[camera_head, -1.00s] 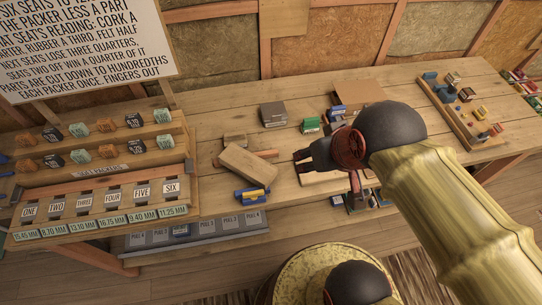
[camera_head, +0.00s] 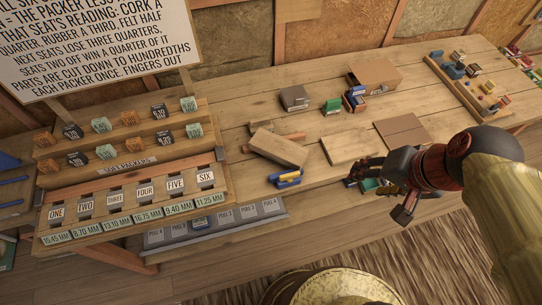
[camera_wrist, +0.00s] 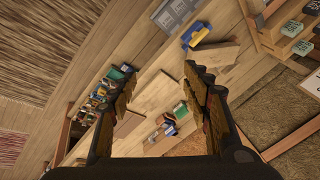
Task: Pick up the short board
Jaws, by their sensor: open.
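Several boards lie on the workbench, and I cannot tell for sure which is the short board. A pale flat board (camera_head: 347,148) lies mid-bench; it also shows between my fingers in the wrist view (camera_wrist: 154,94). A thicker board (camera_head: 278,147) rests tilted across reddish-brown strips to its left and shows in the wrist view (camera_wrist: 215,53). A darker brown square panel (camera_head: 402,132) lies to the right. My gripper (camera_head: 384,186) is open and empty at the bench's front edge, right of and nearer than the pale board. In the wrist view its fingers (camera_wrist: 162,77) are spread wide.
A blue-and-yellow tool (camera_head: 286,178) lies before the thicker board. A grey block (camera_head: 294,98), green block (camera_head: 333,107) and brown box (camera_head: 376,73) stand behind. A labelled rack (camera_head: 130,190) fills the left. A tray of small parts (camera_head: 470,85) stands right. Small coloured items sit beneath my gripper.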

